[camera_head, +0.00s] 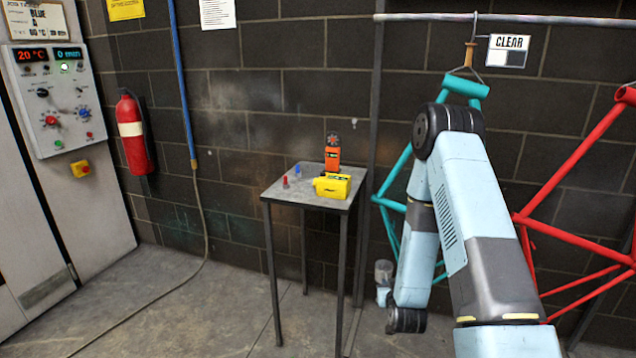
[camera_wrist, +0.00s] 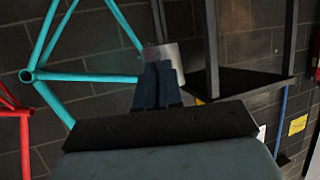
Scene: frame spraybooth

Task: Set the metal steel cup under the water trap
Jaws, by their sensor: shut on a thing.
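A small grey metal steel cup (camera_wrist: 172,53) is at the fingertips of my gripper (camera_wrist: 157,70) in the wrist view. My gripper is shut on it, and the fingers cover part of it. In the head view a small grey shape that looks like the cup (camera_head: 383,270) is beside the end of my arm, low and right of the table. I cannot make out the water trap for certain. A blue pipe (camera_head: 182,80) runs down the wall, with a brownish fitting and a hose at its lower end.
Teal (camera_head: 392,207) and red (camera_head: 572,160) bicycle frames hang at right. A fire extinguisher (camera_head: 133,133) and control panel (camera_head: 53,100) are left. Open floor lies left.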

